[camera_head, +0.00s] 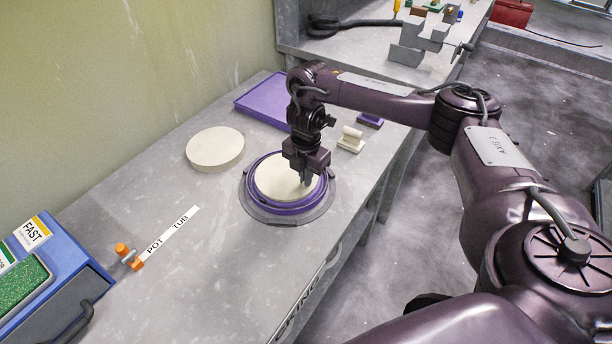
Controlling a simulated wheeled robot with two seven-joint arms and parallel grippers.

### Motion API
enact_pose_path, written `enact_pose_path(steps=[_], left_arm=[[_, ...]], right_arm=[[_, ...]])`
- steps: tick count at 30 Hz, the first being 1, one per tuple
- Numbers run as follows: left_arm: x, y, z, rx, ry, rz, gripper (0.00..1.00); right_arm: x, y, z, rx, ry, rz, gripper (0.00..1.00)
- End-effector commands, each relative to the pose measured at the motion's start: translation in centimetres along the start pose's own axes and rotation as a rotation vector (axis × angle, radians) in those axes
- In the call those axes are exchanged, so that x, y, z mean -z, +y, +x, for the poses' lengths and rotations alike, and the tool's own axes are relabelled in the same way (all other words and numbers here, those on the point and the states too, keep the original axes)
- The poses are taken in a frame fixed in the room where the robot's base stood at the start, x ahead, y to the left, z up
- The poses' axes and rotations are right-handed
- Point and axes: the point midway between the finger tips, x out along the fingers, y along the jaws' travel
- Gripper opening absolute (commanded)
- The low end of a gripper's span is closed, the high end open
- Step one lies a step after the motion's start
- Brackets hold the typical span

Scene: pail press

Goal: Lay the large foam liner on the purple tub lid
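The purple tub lid (250,193) sits on a round grey base on the bench. A round cream foam disc (272,178) lies inside its rim and looks flat. My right gripper (306,181) points down over the right part of this disc, with its fingertips at or just above the surface. The fingers are small and dark, so I cannot tell whether they are apart or touch the disc. A second thick cream disc (215,149) lies on the bench to the left of the lid. My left gripper is out of view.
A purple tray (262,99) lies behind the lid. A cream block with a handle (350,141) and a purple one (370,121) stand to the right. A POT/TUB strip (172,232) with an orange piece and a blue box (60,258) are front left.

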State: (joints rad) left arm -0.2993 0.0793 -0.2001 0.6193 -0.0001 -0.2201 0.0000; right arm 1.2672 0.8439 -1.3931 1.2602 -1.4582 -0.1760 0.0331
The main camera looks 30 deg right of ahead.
Motion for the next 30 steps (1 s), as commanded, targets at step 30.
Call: enact_pose_path(steps=[30], left_arm=[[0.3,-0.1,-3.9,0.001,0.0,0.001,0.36]], right_arm=[[-0.1,0.1,-8.9,-0.003,-0.003,-0.002,0.24]])
